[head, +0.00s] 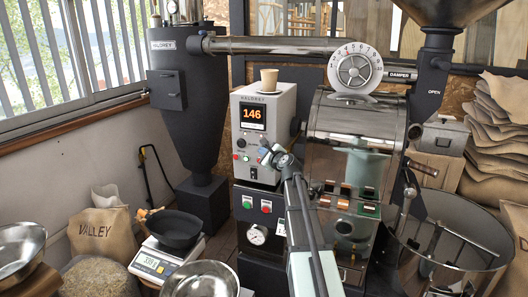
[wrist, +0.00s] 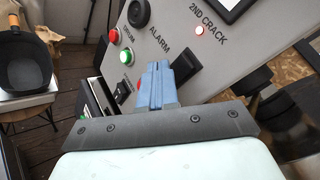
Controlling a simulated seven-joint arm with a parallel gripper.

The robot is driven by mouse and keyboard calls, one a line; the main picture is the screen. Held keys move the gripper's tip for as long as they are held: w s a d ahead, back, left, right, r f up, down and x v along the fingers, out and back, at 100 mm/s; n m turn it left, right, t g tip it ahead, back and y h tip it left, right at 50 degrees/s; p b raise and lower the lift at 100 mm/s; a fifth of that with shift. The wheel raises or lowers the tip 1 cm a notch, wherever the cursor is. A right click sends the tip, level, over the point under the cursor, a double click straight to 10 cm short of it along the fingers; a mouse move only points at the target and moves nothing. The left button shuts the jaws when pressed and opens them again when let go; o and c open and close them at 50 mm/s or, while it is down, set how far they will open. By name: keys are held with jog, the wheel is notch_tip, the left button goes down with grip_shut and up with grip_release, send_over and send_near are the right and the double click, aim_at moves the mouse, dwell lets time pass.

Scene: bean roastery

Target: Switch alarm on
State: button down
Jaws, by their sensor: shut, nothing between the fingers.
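The grey control box (head: 250,108) stands left of centre in the head view, with a display reading 146. In the wrist view its panel (wrist: 222,62) is tilted and carries the words ALARM and 2ND CRACK. A black switch (wrist: 184,66) sits beyond the word ALARM, partly hidden by my fingers; its position is not clear. A round black part (wrist: 139,12) lies on the other side of that word. My gripper (wrist: 156,72) is shut and empty, its fingertips close to the switch; I cannot tell whether they touch. My gripper (head: 268,153) also shows before the box's lower right.
A red button (wrist: 113,36), a green button (wrist: 126,57) and another black switch (wrist: 122,92) are nearby. A cup (head: 269,79) stands on the box. The roaster drum (head: 355,125) is close on the right.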

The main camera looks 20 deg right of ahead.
jog(key=shift+s+a, duration=0.4)
jog(key=shift+s, duration=0.05)
jog(key=shift+s, duration=0.1)
jog(key=s+a, duration=0.3)
jog(key=shift+s+a+r, duration=0.15)
jog(key=shift+a+r, duration=0.1)
jog(key=shift+r, duration=0.1)
dwell(0.7)
